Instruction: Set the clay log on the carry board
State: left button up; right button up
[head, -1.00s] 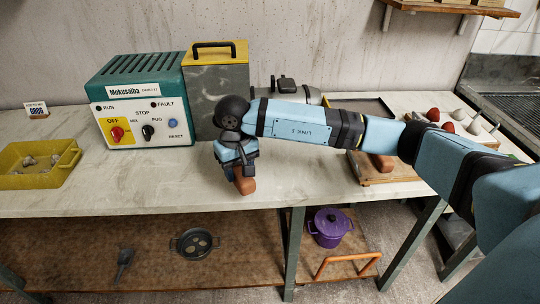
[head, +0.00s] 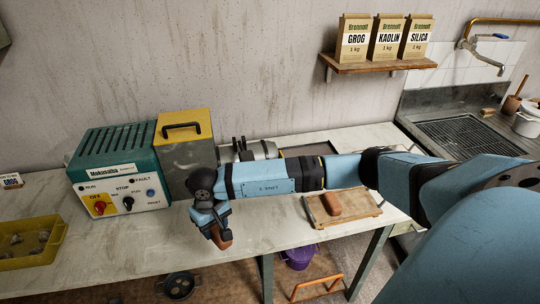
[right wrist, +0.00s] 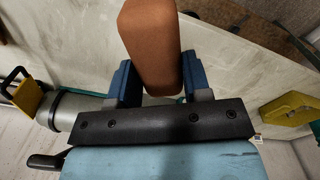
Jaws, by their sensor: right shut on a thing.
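A reddish-brown clay log (head: 222,239) is held by my right gripper (head: 215,227), near the front edge of the worktable. In the right wrist view the log (right wrist: 152,40) sits between the two blue fingers, which are shut on it. The log appears to be off the table, though its clearance is hard to judge. A wooden board (head: 361,208), which looks like the carry board, lies on the table to the right of the gripper, below my right forearm. Another brown clay piece (head: 332,203) lies on that board. My left gripper is not in view.
A green control box (head: 120,165) and a grey, yellow-topped machine (head: 188,160) stand behind and left of the gripper. A yellow tray (head: 30,247) is far left. A sink (head: 465,135) is at the right. Bare tabletop lies between gripper and board.

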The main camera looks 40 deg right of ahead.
aim_at(353, 202)
jog(key=l+u, duration=0.25)
jog(key=u, duration=0.15)
jog(key=k+l+u, duration=0.15)
jog(key=u, duration=0.2)
jog(key=k+l+u, duration=0.2)
jog(key=l, duration=0.25)
jog(key=k+l+u, duration=0.15)
jog(key=l, duration=0.25)
jog(key=k+l+u, duration=0.1)
jog(key=k+l, duration=0.6)
jog(key=l, duration=0.15)
jog(key=k+l, duration=0.75)
jog(key=i+l+u, duration=0.05)
jog(key=l, duration=0.05)
